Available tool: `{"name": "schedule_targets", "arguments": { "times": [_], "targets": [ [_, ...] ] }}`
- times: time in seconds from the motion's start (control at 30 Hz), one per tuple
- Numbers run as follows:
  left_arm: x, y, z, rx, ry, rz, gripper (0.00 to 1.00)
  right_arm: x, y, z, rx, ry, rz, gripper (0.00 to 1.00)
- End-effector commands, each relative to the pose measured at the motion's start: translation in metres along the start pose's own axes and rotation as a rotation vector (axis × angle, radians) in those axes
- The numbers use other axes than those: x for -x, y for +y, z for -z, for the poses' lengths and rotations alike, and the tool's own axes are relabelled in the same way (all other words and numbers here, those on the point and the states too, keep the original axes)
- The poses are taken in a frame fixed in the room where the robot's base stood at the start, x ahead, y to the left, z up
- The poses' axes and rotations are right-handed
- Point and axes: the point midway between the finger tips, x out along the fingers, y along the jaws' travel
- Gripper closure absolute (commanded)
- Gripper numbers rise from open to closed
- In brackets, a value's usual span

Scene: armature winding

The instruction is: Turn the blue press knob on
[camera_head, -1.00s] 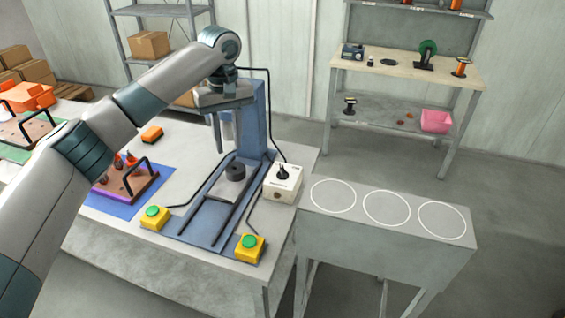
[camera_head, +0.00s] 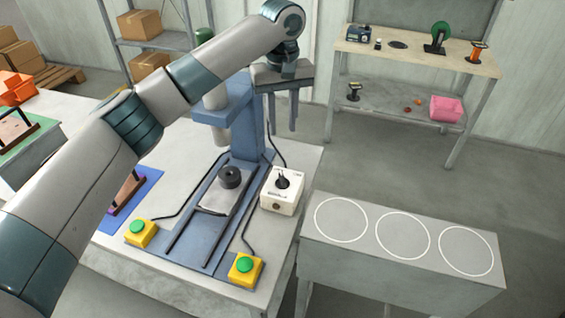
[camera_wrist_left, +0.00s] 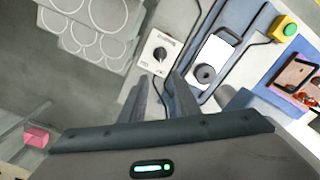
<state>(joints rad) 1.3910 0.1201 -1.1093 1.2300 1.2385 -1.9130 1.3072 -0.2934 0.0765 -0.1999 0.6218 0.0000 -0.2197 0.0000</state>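The blue press (camera_head: 246,130) stands on the table with a dark round piece (camera_head: 230,177) on its bed. To its right sits a white control box (camera_head: 281,201) with a black knob (camera_head: 282,181) on top. In the left wrist view the knob (camera_wrist_left: 160,54) and its box (camera_wrist_left: 152,68) lie ahead of the fingertips. My left gripper (camera_head: 283,128) hangs fingers down above and behind the box, apart from the knob. Its two fingers (camera_wrist_left: 158,84) are separated, with nothing between them. My right gripper is not in view.
Two yellow boxes with green buttons (camera_head: 140,233) (camera_head: 244,268) stand at the press's front corners. Black cables run beside the press. A grey stand (camera_head: 350,260) with white circles is to the right. A shelf unit (camera_head: 415,62) with small parts stands behind.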

Motion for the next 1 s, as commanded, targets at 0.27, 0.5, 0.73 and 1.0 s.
{"name": "schedule_targets", "arguments": {
  "times": [0.27, 0.5, 0.73, 1.0],
  "targets": [
    [0.0, 0.0, 0.0, -0.001, 0.0, 0.0, 0.71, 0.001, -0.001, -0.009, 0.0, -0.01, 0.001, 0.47],
    [-0.003, 0.0, 0.0, 0.0, 0.0, 0.0, 0.71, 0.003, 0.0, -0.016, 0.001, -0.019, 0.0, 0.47],
    [-0.021, 0.0, 0.0, 0.0, -0.001, 0.001, 0.71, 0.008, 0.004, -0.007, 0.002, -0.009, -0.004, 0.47],
    [-0.065, 0.0, -0.001, 0.0, -0.003, 0.002, 0.71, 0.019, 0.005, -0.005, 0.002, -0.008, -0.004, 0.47]
  ]
}}
